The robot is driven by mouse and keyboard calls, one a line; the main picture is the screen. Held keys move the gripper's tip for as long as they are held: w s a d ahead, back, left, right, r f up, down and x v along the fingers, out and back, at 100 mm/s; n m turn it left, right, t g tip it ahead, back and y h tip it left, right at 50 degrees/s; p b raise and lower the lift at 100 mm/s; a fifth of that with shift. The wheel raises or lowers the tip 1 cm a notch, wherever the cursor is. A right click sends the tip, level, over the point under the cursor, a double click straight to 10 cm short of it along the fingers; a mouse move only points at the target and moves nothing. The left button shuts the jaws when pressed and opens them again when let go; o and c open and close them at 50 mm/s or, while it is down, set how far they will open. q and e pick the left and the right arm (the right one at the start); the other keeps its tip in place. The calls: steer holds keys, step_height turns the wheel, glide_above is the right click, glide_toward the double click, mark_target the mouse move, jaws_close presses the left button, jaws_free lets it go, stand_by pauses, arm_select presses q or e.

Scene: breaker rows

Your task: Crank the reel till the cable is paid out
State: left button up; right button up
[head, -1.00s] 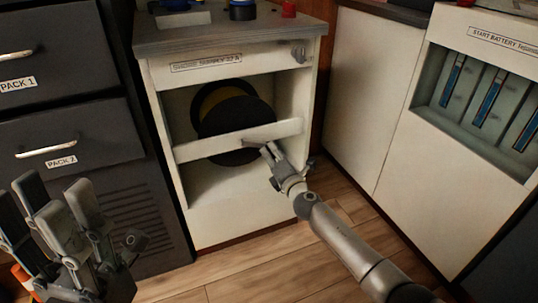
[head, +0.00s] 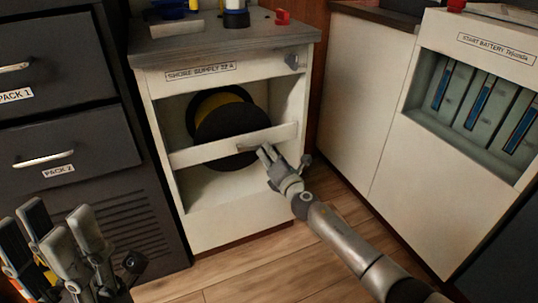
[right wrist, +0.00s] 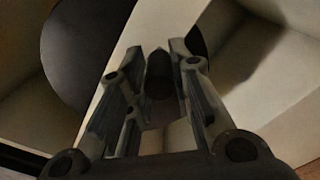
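The cable reel (head: 228,112) sits in the white cabinet's bay in the head view: a dark disc with yellow cable showing behind its upper left. Its dark edge also shows in the right wrist view (right wrist: 72,50). A white crossbar (head: 205,152) runs in front of it. My right gripper (head: 266,153) is at the bar's right part. In the right wrist view a dark round grip (right wrist: 159,74), seemingly the crank's handle, stands between its fingers, with narrow gaps at the sides; contact is not clear. My left gripper (head: 50,222) is open and empty at lower left.
The cabinet top (head: 220,42) holds blue, white and red items. Dark drawers (head: 70,135) stand at the left. A white unit with blue-striped batteries (head: 480,100) stands at the right. Wooden floor (head: 245,270) is clear in front.

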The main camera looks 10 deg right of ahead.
steer(key=o, duration=0.4)
steer(key=shift+s, duration=0.1)
steer(key=v, duration=1.2)
steer(key=shift+r, duration=0.1)
